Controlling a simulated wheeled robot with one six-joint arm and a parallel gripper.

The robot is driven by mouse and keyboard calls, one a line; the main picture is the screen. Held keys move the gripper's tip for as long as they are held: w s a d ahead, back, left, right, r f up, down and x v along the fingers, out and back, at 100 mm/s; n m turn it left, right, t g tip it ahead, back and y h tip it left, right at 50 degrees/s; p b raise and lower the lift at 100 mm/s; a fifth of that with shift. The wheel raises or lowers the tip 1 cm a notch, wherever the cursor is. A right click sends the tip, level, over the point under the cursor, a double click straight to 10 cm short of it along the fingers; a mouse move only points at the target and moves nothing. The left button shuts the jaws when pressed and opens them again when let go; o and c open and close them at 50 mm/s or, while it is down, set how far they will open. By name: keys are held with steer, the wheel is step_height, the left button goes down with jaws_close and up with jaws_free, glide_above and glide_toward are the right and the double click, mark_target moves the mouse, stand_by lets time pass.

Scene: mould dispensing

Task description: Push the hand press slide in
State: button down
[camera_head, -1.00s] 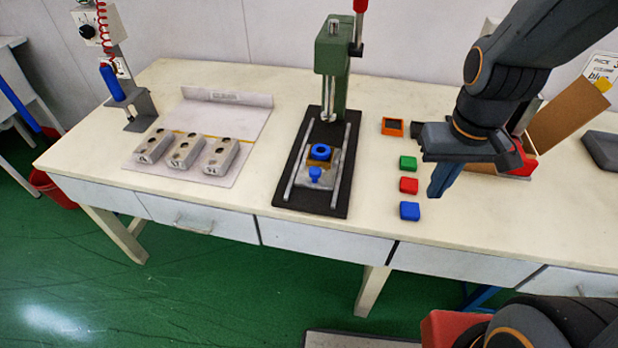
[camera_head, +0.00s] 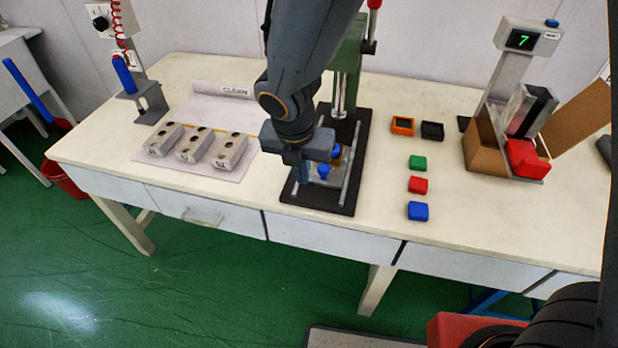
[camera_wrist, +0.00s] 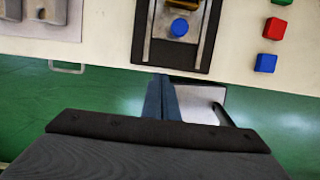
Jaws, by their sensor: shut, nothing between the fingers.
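The green hand press (camera_head: 346,75) stands on a black base plate (camera_head: 335,203) with two pale rails, at the middle of the table. Its slide with a blue knob (camera_head: 323,171) sits between the rails, partly hidden behind my gripper in the head view. The knob (camera_wrist: 180,27) also shows in the wrist view, on the slide at the front part of the base. My gripper (camera_wrist: 160,82) is shut and empty, pointing down. In the wrist view its fingertips lie just in front of the base's front edge, apart from the knob. In the head view the fingers (camera_head: 301,178) overlap the base's left part.
Several grey blocks (camera_head: 195,147) lie on a white sheet to the left. Green (camera_head: 417,162), red (camera_head: 418,185) and blue (camera_head: 418,211) pieces lie to the right. A digital display stand (camera_head: 531,39) and cardboard box (camera_head: 484,148) stand at the far right.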

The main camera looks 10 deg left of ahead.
mark_target(307, 199)
steer(key=b+x, duration=0.2)
steer(key=x, duration=0.8)
steer(key=shift+f, duration=0.15)
steer(key=shift+w+d+r+p, duration=0.15)
steer(key=shift+w+p, duration=0.25)
steer(key=shift+w, duration=0.2)
steer(key=shift+w+a+r+p, duration=0.15)
steer(key=shift+w+p, duration=0.25)
steer(key=shift+w, duration=0.25)
steer(key=shift+w+d+f, duration=0.1)
steer(key=shift+w+d, duration=0.05)
steer(key=shift+w, duration=0.6)
steer(key=shift+p, duration=0.3)
